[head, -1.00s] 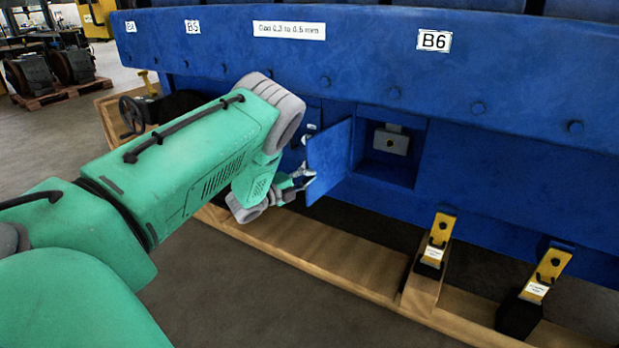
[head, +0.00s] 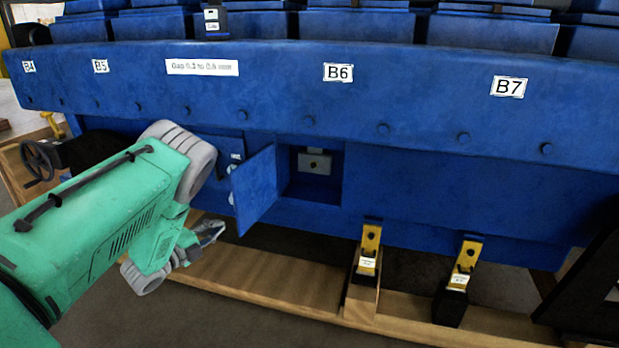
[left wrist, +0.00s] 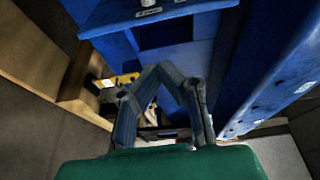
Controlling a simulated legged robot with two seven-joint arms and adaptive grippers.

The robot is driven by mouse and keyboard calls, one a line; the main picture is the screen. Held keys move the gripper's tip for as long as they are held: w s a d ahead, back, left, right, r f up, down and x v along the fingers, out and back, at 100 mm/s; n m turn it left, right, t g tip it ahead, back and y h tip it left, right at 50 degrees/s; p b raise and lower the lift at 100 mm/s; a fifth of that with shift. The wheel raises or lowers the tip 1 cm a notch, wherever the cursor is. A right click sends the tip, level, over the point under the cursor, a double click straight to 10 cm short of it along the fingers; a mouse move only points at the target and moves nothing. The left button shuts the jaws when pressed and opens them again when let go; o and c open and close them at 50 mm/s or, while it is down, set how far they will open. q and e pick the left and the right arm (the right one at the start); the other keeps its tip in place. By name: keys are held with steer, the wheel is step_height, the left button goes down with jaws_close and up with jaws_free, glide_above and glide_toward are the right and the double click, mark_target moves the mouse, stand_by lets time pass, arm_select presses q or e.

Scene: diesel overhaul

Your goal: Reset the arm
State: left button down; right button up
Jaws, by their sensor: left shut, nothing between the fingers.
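My left arm comes in from the left in the head view, green with grey joints. Its left gripper (head: 212,233) is shut and empty, below and to the left of an open blue door (head: 254,190) on the engine side. The gripper also shows shut in the left wrist view (left wrist: 172,76), with the blue engine side around it. The open door uncovers a square recess (head: 314,172) with a grey block inside. A gap shows between the fingertips and the door in the head view. My right gripper is not in view.
The blue engine block (head: 420,110) with labels B4 to B7 fills the back. Yellow brackets (head: 370,245) stand on a wooden skid (head: 290,292) below it. A black handwheel (head: 38,163) is at the left. Bare floor lies in front.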

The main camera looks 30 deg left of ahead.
arm_select(q)
steer(key=s+d+f+n+g+y+p, duration=0.1)
steer(key=s+d+f+n+g, duration=0.5)
steer(key=d, duration=0.3)
steer(key=s+d+f+n+g+y+p, duration=0.2)
steer(key=s+d+f+n+g, duration=0.2)
steer(key=s+d+f+n, duration=0.3)
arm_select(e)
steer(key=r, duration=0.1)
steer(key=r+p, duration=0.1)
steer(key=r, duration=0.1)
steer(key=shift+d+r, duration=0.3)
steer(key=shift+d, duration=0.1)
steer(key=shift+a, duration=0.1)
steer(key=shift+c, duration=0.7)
arm_select(q)
steer(key=s+d+r+n+g, duration=0.1)
steer(key=s+d+n+g, duration=0.1)
steer(key=s+d, duration=0.4)
steer(key=s+d+r+n+g+h, duration=0.1)
steer(key=s+d+n+g, duration=0.2)
steer(key=s, duration=1)
steer(key=d+g, duration=0.2)
steer(key=d, duration=0.1)
steer(key=shift+s+d+r+n, duration=0.25)
steer(key=shift+s+d+n, duration=0.05)
